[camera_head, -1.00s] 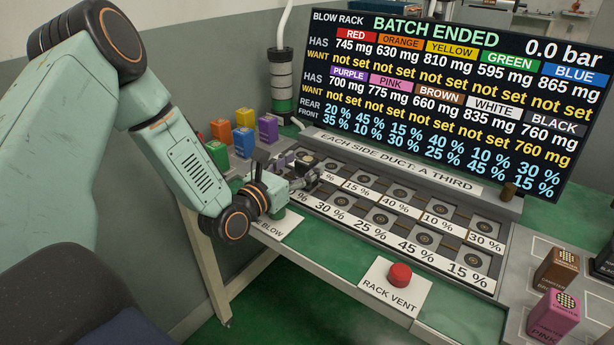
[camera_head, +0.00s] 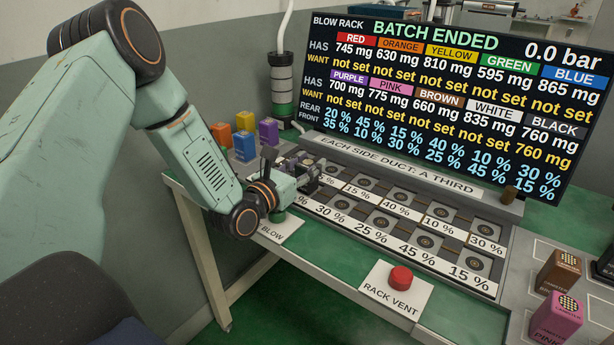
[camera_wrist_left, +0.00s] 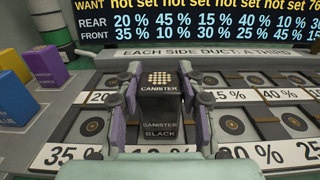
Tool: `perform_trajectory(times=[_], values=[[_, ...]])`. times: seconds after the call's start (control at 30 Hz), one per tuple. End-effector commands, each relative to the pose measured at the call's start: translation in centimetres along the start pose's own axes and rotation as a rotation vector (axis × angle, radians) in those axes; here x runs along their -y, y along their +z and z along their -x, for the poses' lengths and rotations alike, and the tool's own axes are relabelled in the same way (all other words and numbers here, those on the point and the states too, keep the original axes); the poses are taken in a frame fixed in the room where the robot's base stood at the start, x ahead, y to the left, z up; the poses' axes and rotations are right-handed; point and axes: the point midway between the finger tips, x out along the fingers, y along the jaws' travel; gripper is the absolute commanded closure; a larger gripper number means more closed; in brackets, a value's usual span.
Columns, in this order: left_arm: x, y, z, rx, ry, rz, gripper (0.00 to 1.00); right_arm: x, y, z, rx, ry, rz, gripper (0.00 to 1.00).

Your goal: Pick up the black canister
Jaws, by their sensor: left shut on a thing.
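The black canister (camera_wrist_left: 160,112) is upright between the fingers of my left gripper in the left wrist view, its dotted top and its name facing me. My left gripper (camera_head: 312,178) is shut on it, with one finger on each side. In the head view the gripper is over the left part of the rack (camera_head: 398,226), and the canister is mostly hidden by it. I cannot tell whether the canister's base touches the rack. My right gripper is not in view.
A screen (camera_head: 455,105) reading BATCH ENDED stands behind the rack. Yellow (camera_head: 245,122), blue (camera_head: 244,148) and purple (camera_head: 268,132) canisters stand left of it. A red RACK VENT button (camera_head: 401,278) is in front. Brown (camera_head: 557,272) and pink (camera_head: 556,316) canisters stand at right.

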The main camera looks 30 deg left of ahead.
Motion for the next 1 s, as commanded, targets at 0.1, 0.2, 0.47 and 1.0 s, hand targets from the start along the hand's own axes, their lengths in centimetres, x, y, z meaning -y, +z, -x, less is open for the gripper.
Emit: perform_trajectory(times=[0.1,0.2,0.47,1.0], values=[[0.0,0.0,0.0,0.000,0.000,0.000,0.89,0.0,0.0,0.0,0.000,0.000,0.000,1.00],[0.0,0.0,0.0,0.000,0.000,0.000,0.98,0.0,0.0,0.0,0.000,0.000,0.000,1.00],[0.0,0.3,0.0,0.002,0.001,0.000,1.00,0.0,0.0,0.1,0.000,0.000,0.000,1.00],[-0.1,9.3,0.0,0.004,0.002,0.001,1.00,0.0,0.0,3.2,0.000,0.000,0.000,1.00]])
